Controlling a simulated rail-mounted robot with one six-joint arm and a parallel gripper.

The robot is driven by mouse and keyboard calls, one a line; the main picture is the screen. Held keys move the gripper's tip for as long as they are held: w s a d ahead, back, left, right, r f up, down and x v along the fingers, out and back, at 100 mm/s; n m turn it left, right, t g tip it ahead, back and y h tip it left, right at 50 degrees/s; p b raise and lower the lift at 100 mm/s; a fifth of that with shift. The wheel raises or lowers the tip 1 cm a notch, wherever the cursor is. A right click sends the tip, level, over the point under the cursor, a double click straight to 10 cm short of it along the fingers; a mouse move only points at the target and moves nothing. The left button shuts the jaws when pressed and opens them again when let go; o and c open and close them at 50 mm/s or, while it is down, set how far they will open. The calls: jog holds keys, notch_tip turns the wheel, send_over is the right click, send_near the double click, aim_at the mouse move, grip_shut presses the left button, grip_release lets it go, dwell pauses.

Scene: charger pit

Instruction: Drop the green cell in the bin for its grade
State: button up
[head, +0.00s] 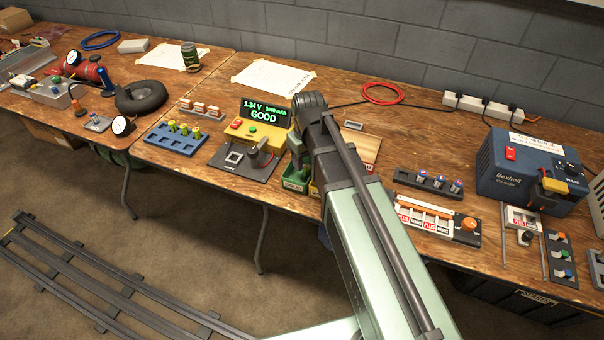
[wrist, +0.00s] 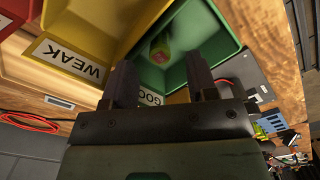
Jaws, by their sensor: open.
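A green cell with a reddish end (wrist: 160,50) shows inside the green bin (wrist: 207,28) labelled GOOD in the wrist view, slightly blurred. I cannot tell whether it rests on the bin floor. My gripper (wrist: 163,82) is open over the near edge of this bin, its two dark fingers apart with nothing between them. The tester (head: 257,133) display reads 1.34 V and GOOD.
The yellow bin (wrist: 75,62) labelled WEAK stands beside the green one, with a red bin (wrist: 20,68) beyond it.

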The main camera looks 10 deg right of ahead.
jog(key=shift+r, duration=0.1)
notch_tip(320, 180, up, 11)
jog(key=p, duration=1.1)
jog(key=shift+f, duration=0.2)
jog(key=s+m, duration=0.3)
jog(key=s, duration=0.9)
jog(key=shift+w+r, duration=0.1)
